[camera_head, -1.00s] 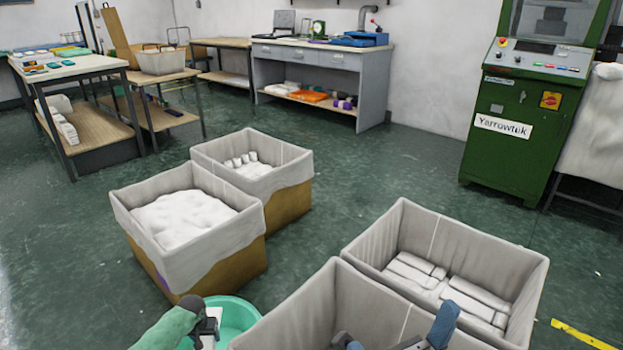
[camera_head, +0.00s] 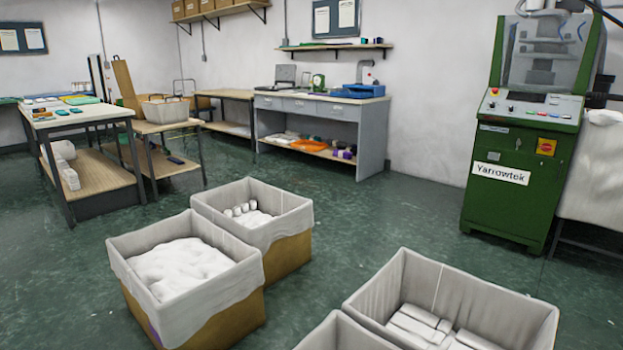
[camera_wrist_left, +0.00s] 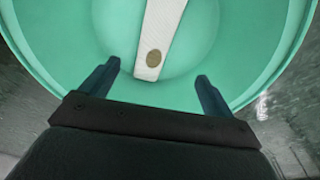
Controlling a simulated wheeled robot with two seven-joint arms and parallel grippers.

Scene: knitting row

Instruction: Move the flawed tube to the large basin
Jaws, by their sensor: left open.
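In the left wrist view, a white tube (camera_wrist_left: 158,30) with a brown oval spot near its lower end lies inside the green basin (camera_wrist_left: 70,60). My left gripper (camera_wrist_left: 158,82) is open, its two dark fingers apart with the tube's lower end between and just beyond them. It does not grip the tube. The tube's far end runs out of the top of the picture. The basin and both grippers are out of the head view now.
Two lined bins, one holding white material (camera_head: 180,268) and one behind it (camera_head: 290,212), stand at centre left. Another lined bin (camera_head: 535,315) with white folded pieces stands at right. A green machine (camera_head: 500,200) and a grey workbench (camera_head: 372,135) are behind. Open floor lies between.

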